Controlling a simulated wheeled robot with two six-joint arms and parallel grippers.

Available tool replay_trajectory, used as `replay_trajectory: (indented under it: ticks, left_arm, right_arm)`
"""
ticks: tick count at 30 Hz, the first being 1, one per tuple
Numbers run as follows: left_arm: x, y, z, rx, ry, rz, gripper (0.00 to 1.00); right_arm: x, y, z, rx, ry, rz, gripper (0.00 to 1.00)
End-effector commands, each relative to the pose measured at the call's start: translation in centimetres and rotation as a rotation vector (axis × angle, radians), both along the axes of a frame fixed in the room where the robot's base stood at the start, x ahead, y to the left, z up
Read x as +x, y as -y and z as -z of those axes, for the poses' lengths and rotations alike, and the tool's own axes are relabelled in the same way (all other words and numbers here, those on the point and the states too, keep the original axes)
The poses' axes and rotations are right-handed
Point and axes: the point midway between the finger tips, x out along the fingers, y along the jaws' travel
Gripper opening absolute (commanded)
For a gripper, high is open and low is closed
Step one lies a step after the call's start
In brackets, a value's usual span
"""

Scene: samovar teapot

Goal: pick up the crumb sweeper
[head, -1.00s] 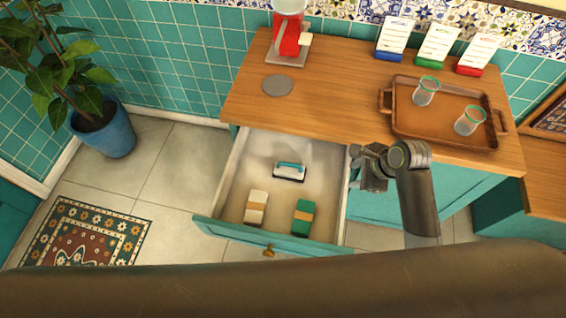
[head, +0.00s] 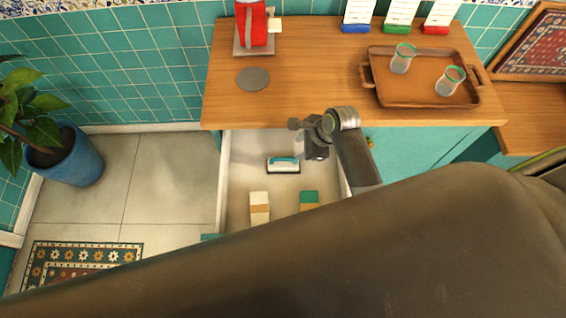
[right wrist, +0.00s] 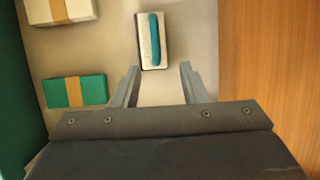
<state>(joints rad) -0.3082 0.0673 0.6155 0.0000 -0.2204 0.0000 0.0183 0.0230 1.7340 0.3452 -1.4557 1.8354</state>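The crumb sweeper (head: 284,166) is a small white block with a teal handle along its top. It lies on the floor of the open drawer (head: 240,148), towards the back. My right gripper (head: 304,137) is above the drawer, up and to the right of the sweeper in the head view. In the right wrist view the sweeper (right wrist: 153,42) lies ahead of the two fingers (right wrist: 158,78), roughly centred between them and not touching them. The fingers are apart and nothing is between them. My left gripper is not in view.
A cream box (head: 260,205) and a green box (head: 309,198) with tan bands lie nearer the drawer front. The wooden counter (head: 310,80) carries a tray (head: 420,98) with two glasses, a grey disc (head: 253,79) and a red item (head: 251,22). My dark arm covers the foreground.

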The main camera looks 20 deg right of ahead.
Motion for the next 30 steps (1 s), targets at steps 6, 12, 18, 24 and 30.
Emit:
replay_trajectory:
  ticks: [6, 12, 18, 24, 30]
  left_arm:
    - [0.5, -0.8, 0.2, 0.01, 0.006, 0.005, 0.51]
    - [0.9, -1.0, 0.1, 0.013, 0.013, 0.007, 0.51]
    - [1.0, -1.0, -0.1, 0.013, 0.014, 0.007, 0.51]
    - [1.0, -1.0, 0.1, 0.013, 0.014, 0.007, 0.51]
    - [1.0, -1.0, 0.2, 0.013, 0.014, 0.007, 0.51]
  right_arm:
    - [0.9, -1.0, 2.8, 0.001, -0.001, -0.001, 0.39]
    - [1.1, -1.4, 3.6, 0.001, 0.0, 0.0, 0.39]
    - [1.2, -2.3, 5.6, 0.002, -0.002, -0.001, 0.39]
    - [1.7, -3.1, 7.7, 0.001, 0.0, 0.0, 0.39]
    - [1.9, -3.3, 8.3, 0.0, 0.001, 0.0, 0.39]
